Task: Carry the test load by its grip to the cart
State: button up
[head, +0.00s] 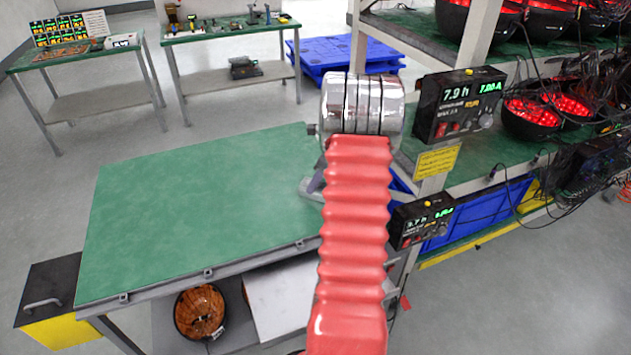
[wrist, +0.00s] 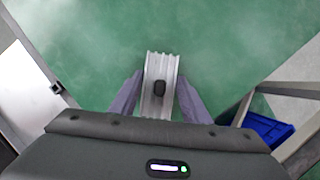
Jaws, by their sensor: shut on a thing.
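The test load is a silver ribbed block (wrist: 150,108) with a dark knob on it, in the wrist view. My gripper (wrist: 158,84) has its two purple-grey fingers on either side of the block, shut on it. In the head view only a bit of a finger (head: 316,182) shows beside my red arm, which hides most of the gripper and load. The load is over the green top (head: 200,215) of a table-like stand with a lower shelf. I cannot tell whether it touches that top, or whether this stand is the cart.
A rack upright (head: 478,45) with readout boxes (head: 459,105), shelves and loose cables stands close on the right. A blue crate (head: 490,215) is low in it. Two benches (head: 75,60) and a blue pallet (head: 345,57) are behind. Most of the green top is bare.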

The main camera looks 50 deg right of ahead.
jog(key=o, duration=1.2)
jog(key=v, duration=1.2)
jog(key=shift+s, duration=0.1)
